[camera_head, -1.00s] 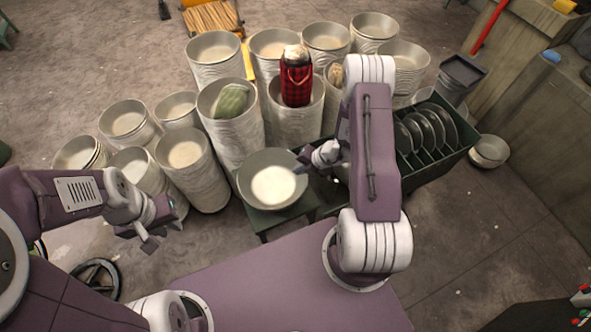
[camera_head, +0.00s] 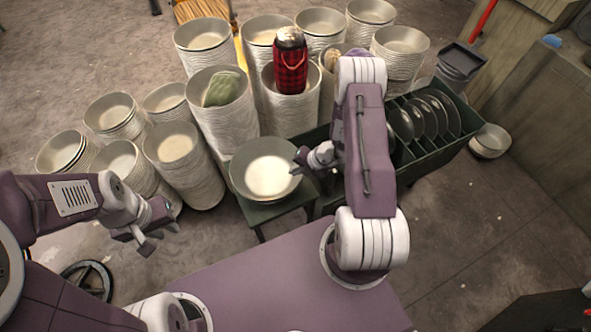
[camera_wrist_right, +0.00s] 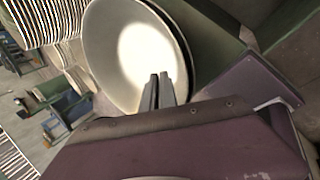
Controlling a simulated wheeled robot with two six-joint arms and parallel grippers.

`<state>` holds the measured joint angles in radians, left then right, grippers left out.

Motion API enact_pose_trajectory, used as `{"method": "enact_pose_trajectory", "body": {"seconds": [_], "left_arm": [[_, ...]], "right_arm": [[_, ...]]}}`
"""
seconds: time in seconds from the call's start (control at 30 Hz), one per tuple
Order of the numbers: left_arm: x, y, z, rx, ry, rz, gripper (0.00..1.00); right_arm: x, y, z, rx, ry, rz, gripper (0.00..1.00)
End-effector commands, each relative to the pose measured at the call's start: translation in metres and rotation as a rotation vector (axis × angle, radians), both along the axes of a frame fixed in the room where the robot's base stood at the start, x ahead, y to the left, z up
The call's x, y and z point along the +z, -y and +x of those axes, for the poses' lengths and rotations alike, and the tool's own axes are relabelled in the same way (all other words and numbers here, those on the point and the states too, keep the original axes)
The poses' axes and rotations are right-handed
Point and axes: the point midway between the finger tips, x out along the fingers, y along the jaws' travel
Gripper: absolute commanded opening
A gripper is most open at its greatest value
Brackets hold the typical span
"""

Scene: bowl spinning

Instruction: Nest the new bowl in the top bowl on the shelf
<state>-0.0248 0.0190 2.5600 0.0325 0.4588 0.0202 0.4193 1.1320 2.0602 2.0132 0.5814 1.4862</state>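A wide, pale bowl (camera_head: 268,172) sits low over the small dark green shelf (camera_head: 268,212) in front of the stacks. A darker second rim shows just below it, so it appears to be in or right above another bowl. My right gripper (camera_head: 298,166) is at its right rim. In the right wrist view, the fingers (camera_wrist_right: 158,90) are close together across the rim of the bowl (camera_wrist_right: 108,58), apparently shut on it. The exact contact is hard to see. My left gripper (camera_head: 160,238) is open and empty at the left, away from the bowls.
Tall bowl stacks (camera_head: 185,165) stand behind and left. A red plaid flask (camera_head: 290,65) and a green cloth (camera_head: 221,89) rest on two stacks. A green rack of dark plates (camera_head: 425,120) is right of my right arm. Floor at lower right is mostly clear.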

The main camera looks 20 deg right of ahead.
Motion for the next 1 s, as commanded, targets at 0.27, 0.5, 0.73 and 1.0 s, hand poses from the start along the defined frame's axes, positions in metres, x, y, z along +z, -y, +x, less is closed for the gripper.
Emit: {"method": "enact_pose_trajectory", "body": {"seconds": [0.27, 0.5, 0.73, 1.0], "left_arm": [[-0.008, 0.0, 0.0, 0.0, 0.0, 0.0, 0.24], [-0.009, 0.0, 0.0, 0.0, 0.0, 0.0, 0.24], [-0.017, 0.0, 0.0, 0.0, 0.0, 0.0, 0.24], [-0.024, 0.0, 0.0, 0.0, 0.0, 0.0, 0.24]], "right_arm": [[-0.008, 0.0, 0.001, 0.0, 0.004, 0.001, 0.0], [-0.009, 0.0, 0.001, 0.0, 0.003, 0.001, 0.0], [-0.017, 0.0, -0.001, 0.0, 0.004, 0.001, 0.0], [-0.023, 0.0, -0.004, 0.0, 0.004, 0.001, 0.0]]}}
